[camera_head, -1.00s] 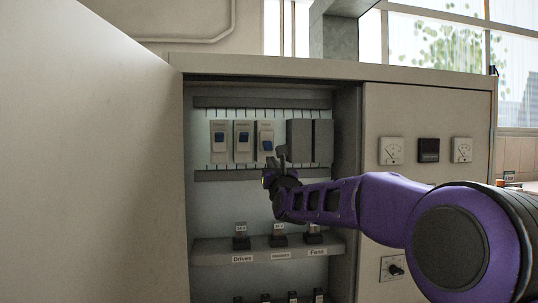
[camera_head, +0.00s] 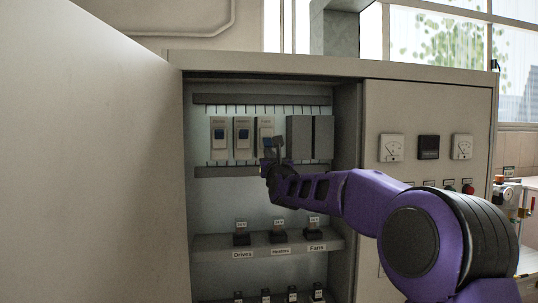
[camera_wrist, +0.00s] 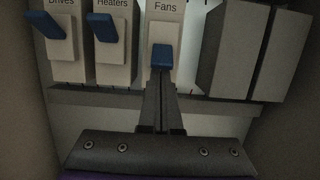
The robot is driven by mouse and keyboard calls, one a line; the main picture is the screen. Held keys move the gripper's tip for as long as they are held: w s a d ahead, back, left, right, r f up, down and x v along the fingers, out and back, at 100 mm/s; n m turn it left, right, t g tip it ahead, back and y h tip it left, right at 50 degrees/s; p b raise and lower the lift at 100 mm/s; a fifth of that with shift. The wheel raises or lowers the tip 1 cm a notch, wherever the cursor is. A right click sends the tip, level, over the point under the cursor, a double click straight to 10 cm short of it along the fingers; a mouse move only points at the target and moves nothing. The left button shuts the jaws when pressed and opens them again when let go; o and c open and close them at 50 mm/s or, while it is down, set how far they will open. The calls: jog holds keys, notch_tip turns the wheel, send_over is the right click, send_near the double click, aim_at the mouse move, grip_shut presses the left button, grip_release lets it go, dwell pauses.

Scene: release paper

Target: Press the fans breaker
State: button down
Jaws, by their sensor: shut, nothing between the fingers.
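The fans breaker (camera_wrist: 164,32) is a pale module labelled "Fans" with a blue toggle (camera_wrist: 162,57), third from the left in the row. In the head view the fans breaker (camera_head: 265,124) is partly hidden by my gripper (camera_head: 272,148). My gripper (camera_wrist: 159,84) is shut and empty, its fingertips at the lower end of the blue toggle in the wrist view. I cannot tell whether they touch it. The heaters breaker (camera_wrist: 114,60) and drives breaker (camera_wrist: 62,62) stand to its left, their blue toggles angled differently from the fans toggle.
Two blank grey modules (camera_head: 311,138) stand right of the fans breaker. A grey rail (camera_head: 225,171) runs below the row. A lower shelf (camera_head: 215,244) carries labelled black parts. The open cabinet door (camera_head: 90,160) fills the left side.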

aim_at(267, 138)
jog(key=shift+s+r+g+h+p, duration=0.15)
jog(key=shift+g+p, duration=0.25)
jog(key=shift+g, duration=0.3)
jog(key=shift+s+r+g+h+p, duration=0.15)
jog(key=shift+g+p, duration=0.2)
jog(key=shift+g, duration=0.35)
jog(key=shift+s+d+r+p, duration=0.1)
jog(key=shift+r+p, duration=0.2)
jog(key=shift+p, duration=0.1)
dwell(0.9)
jog(key=shift+s+r, duration=0.3)
jog(key=shift+r, duration=0.2)
jog(key=shift+s+d+r, duration=0.1)
jog(key=shift+s+r, duration=0.1)
jog(key=shift+r, duration=0.8)
